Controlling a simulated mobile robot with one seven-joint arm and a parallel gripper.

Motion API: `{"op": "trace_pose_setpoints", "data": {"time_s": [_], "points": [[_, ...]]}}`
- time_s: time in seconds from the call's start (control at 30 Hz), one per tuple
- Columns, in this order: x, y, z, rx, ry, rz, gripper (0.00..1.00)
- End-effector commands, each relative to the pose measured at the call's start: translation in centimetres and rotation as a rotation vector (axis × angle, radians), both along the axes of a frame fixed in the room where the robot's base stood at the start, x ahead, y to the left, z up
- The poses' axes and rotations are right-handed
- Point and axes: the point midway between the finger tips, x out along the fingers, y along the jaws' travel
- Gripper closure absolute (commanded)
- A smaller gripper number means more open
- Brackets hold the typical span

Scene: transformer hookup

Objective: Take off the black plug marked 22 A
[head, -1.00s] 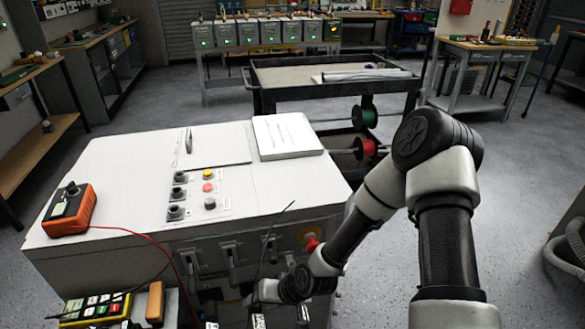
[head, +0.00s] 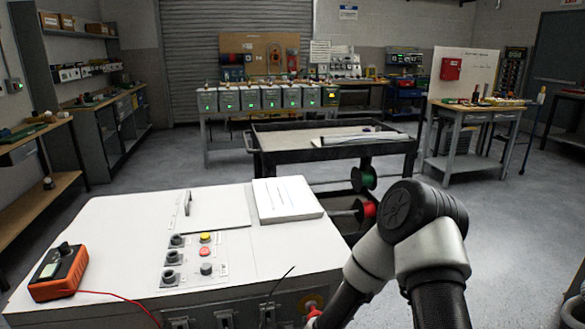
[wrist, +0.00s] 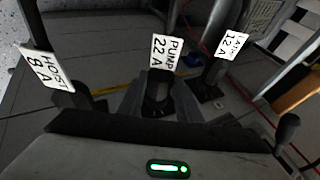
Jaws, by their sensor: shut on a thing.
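The black plug marked PUMP 22 A (wrist: 158,90) is in the middle of the wrist view, its white tag facing the camera. My gripper (wrist: 158,102) is shut on it, a finger on each side. The plug's lower end is dark, so I cannot tell whether it is still seated. A plug tagged HOIST 8 A (wrist: 62,93) is to the left, and another tagged 12 A (wrist: 210,82) is to the right, both apart from the fingers. In the head view the gripper and the plugs are below the frame.
The white cabinet (head: 120,240) carries an orange multimeter (head: 60,272), buttons and a white binder (head: 287,200). A black cart (head: 285,150) with cable reels stands behind it. A dark lever with a round knob (wrist: 287,127) is at the wrist view's right. Floor is open at the right.

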Motion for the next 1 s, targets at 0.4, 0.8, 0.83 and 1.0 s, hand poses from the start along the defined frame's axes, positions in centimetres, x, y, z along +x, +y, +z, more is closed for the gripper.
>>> {"op": "trace_pose_setpoints", "data": {"time_s": [0.4, 0.8, 0.83, 1.0], "points": [[-0.31, 0.65, 0.16, -0.241, -0.058, 0.011, 0.96], [-0.22, 0.63, 0.24, -0.37, -0.088, 0.0, 0.96], [-0.2, 0.61, 0.24, -0.371, -0.089, -0.001, 0.96], [-0.17, 0.61, 0.25, -0.37, -0.088, -0.002, 0.96]]}}
